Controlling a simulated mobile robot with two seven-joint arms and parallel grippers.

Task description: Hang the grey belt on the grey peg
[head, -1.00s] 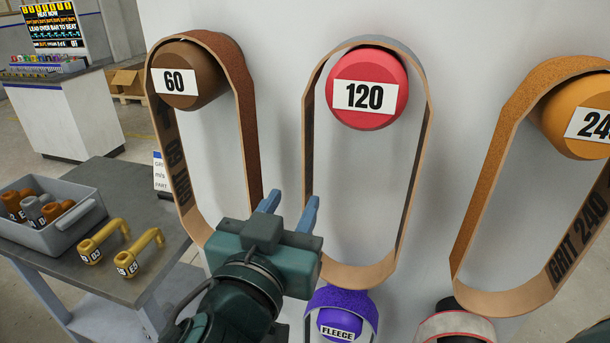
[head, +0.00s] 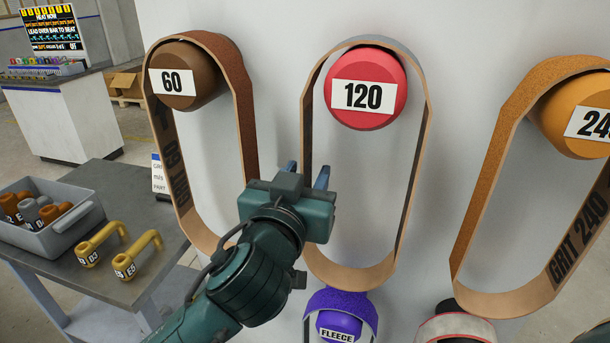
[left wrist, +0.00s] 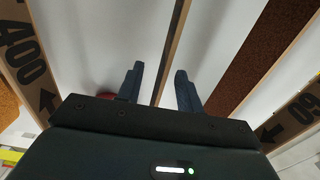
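The belt on the red peg marked 120 (head: 366,95) has a grey outer face at its top (head: 390,44) and a tan inner face. It hangs as a long loop. In the left wrist view, a strand marked 400 (left wrist: 25,50) at left appears to be its far side. My left gripper (head: 307,171) is at this loop's left strand. In the left wrist view its fingers (left wrist: 160,72) are apart, with the strand's edge running between them. I see no clear gap or contact. No grey peg can be made out. My right gripper is not in view.
A brown belt (head: 246,110) hangs on the brown peg 60 (head: 186,77) close at left. An orange belt (head: 500,160) hangs at right. A purple belt (head: 335,298) is below. A cart (head: 130,195) with a grey bin (head: 88,222) and two yellow handles stands at left.

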